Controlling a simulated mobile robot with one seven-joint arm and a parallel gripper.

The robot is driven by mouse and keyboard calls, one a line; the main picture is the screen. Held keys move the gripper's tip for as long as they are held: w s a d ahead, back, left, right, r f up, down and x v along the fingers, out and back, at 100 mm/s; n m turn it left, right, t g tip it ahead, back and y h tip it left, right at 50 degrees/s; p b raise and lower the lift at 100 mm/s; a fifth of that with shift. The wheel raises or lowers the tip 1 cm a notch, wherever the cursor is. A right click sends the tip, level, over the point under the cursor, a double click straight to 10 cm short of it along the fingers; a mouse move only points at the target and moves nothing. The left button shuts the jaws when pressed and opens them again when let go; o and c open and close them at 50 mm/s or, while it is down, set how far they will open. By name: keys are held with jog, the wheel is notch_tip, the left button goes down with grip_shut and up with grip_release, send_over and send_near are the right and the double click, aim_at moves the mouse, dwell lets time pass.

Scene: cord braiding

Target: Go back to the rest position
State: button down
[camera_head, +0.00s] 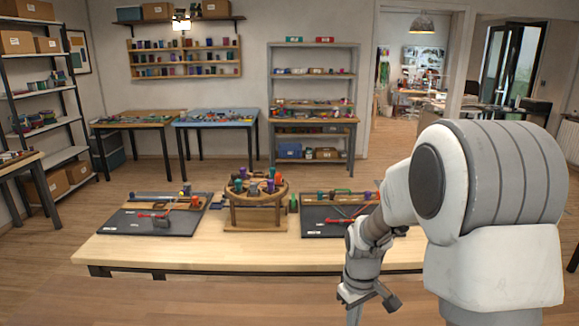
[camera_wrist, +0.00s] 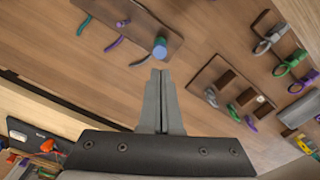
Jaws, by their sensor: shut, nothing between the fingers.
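My gripper (camera_head: 368,298) hangs low at the right of the head view, in front of the pale wooden table. In the wrist view its two grey fingers (camera_wrist: 160,92) are together, with nothing held between them. On the table (camera_head: 255,248) stands a round wooden braiding stand (camera_head: 256,217) with several coloured spools on top. My arm is in front of the table's right part and hides some of it.
Dark boards with cords and tools lie left (camera_head: 150,221) and right (camera_head: 330,230) of the stand. The wrist view shows a wooden board (camera_wrist: 135,22) with a blue-topped spool (camera_wrist: 160,49) and cords. Shelves and side tables stand farther back.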

jog(key=s+r+m+t, duration=0.1)
jog(key=s+r, duration=0.3)
jog(key=r, duration=0.3)
jog(key=s+r+m+t, duration=0.2)
jog(key=s+r, duration=0.2)
jog(key=r, duration=0.3)
jog(key=s+r+m+t, duration=0.2)
jog(key=s+r, duration=0.4)
jog(key=s, duration=0.6)
jog(key=shift+r+m, duration=0.3)
jog(key=shift+m, duration=0.1)
jog(key=shift+s, duration=0.1)
